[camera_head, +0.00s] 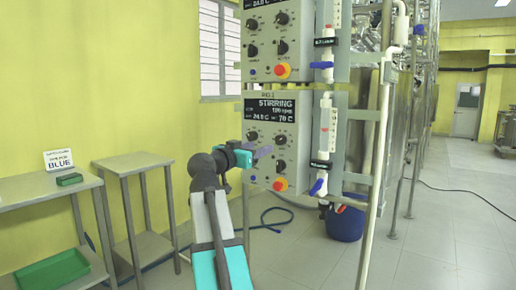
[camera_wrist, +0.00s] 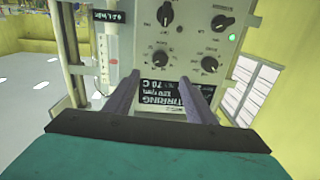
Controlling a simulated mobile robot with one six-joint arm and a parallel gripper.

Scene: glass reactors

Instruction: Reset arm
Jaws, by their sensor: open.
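My gripper (camera_head: 262,153) is open and empty in front of the lower control box (camera_head: 286,112), near its knobs. In the wrist view my gripper's two dark fingers (camera_wrist: 161,82) stand apart, with the box's display (camera_wrist: 160,95) showing upside down between them. The box's knobs (camera_wrist: 165,14) show beyond the fingertips. I cannot tell whether the fingers touch the box. My arm reaches up from the bottom of the head view.
An upper control box (camera_head: 278,42) hangs above. White tubes with blue valves (camera_head: 319,187) run beside the boxes on a metal frame. A blue container (camera_head: 345,224) stands below. Floor at right is mostly clear.

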